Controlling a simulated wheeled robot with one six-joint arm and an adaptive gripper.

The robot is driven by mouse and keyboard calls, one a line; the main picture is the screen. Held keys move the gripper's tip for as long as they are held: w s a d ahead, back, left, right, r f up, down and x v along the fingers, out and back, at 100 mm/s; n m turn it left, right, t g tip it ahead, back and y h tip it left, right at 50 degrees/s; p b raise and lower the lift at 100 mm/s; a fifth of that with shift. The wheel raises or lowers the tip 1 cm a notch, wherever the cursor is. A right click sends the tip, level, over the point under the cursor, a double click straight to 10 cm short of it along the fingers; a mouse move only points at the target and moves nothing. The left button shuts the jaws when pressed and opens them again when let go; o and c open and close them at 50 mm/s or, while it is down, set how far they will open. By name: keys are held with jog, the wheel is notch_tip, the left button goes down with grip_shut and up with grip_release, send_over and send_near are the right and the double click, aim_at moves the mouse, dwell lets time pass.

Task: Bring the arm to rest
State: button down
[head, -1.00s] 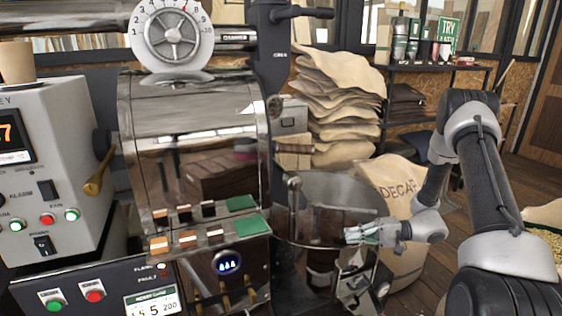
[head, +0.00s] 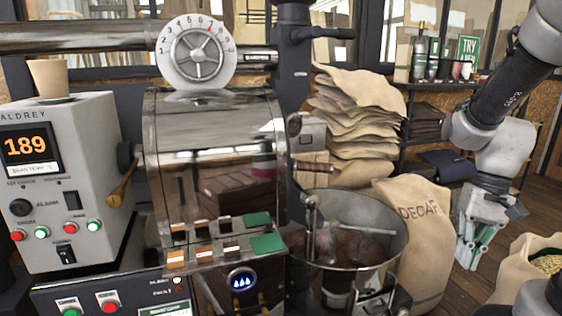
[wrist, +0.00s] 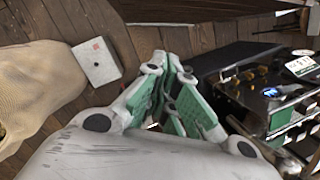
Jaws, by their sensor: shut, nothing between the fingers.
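My gripper (head: 468,258) hangs at the right in the head view, pointing down, between the DECAF sack and the open sack of beans. My arm comes down to it from the top right. In the wrist view the green-padded fingers (wrist: 177,95) are close together with nothing between them. The gripper is shut and empty, and it appears to touch nothing.
The roaster (head: 215,150) with its round cooling tray (head: 397,238) stands at centre, the control box (head: 95,135) at left. A DECAF sack (head: 415,215) stands left of my gripper, an open bean sack (head: 515,268) right. A white square item (wrist: 97,62) lies on the wooden floor.

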jog(key=s+r+n+t+h, duration=0.1)
jog(key=s+r+t, duration=0.1)
jog(key=r, duration=0.4)
jog(key=s+a+r+n+t+h, duration=0.1)
jog(key=s+r+n+t, duration=0.1)
jog(key=r+t, duration=0.2)
jog(key=shift+s+a+r, duration=0.25)
jog(key=shift+a+r, duration=0.05)
jog(key=shift+r, duration=0.55)
jog(key=shift+s, duration=0.15)
